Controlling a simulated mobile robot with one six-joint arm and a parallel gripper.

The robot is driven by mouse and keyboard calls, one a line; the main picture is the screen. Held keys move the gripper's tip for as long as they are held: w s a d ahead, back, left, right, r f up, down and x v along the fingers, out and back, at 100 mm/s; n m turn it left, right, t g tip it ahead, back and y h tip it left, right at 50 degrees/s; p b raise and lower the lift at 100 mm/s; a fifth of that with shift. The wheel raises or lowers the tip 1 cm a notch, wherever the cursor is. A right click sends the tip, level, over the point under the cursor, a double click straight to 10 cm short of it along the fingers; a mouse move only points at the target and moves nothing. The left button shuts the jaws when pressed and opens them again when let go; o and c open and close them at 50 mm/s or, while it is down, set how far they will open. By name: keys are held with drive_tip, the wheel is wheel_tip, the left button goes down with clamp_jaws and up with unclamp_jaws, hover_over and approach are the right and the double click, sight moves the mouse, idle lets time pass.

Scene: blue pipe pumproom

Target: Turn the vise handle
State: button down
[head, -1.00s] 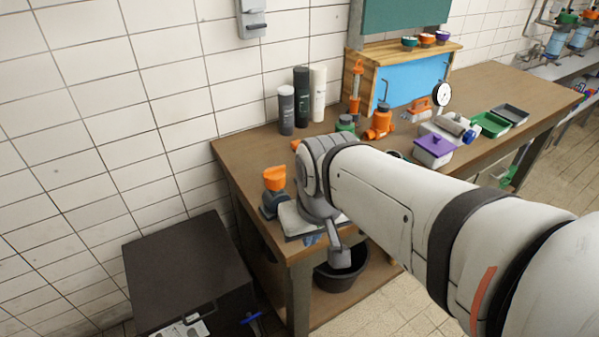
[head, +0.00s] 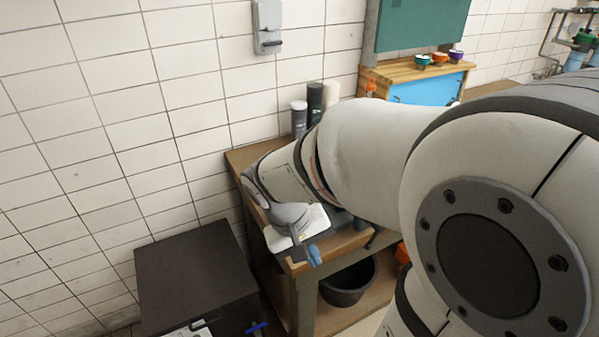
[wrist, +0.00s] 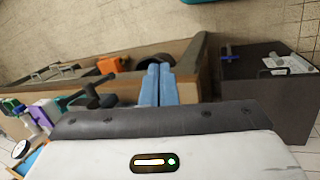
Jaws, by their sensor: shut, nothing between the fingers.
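A dark metal fitting (wrist: 90,94) with a thin bar and rounded ends shows left of my fingers in the wrist view. It looks like the vise with its handle, but it is small and partly cut off by my wrist housing. In the head view my arm covers that part of the bench, so the vise cannot be made out. My gripper (wrist: 155,85) has its two blue fingers together and empty. They point past the bench edge and appear apart from the dark fitting. In the head view my gripper (head: 314,256) hangs by the bench's near corner.
A black cabinet (head: 192,270) stands left of the wooden bench (head: 297,290). A dark bucket (head: 347,284) sits on the lower shelf, with an orange bin (head: 402,254) to its right. Bottles (head: 315,100) stand at the back wall. The floor beyond the bench looks clear.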

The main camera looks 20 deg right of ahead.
drive_tip(key=w+d+f+g+h+p, duration=0.1)
drive_tip(key=w+d+f+g+h, duration=0.15)
drive_tip(key=h, duration=0.25)
drive_tip(key=t+h+p, duration=0.1)
drive_tip(key=t+h, duration=0.1)
drive_tip(key=h, duration=0.3)
approach(371, 240)
drive_tip(key=p+x, duration=0.3)
drive_tip(key=x, duration=0.2)
drive_tip(key=shift+d+p, duration=0.3)
drive_tip(key=shift+d, duration=0.05)
drive_tip(key=shift+d+f, duration=0.35)
drive_tip(key=shift+d, duration=0.15)
drive_tip(key=shift+f, duration=0.1)
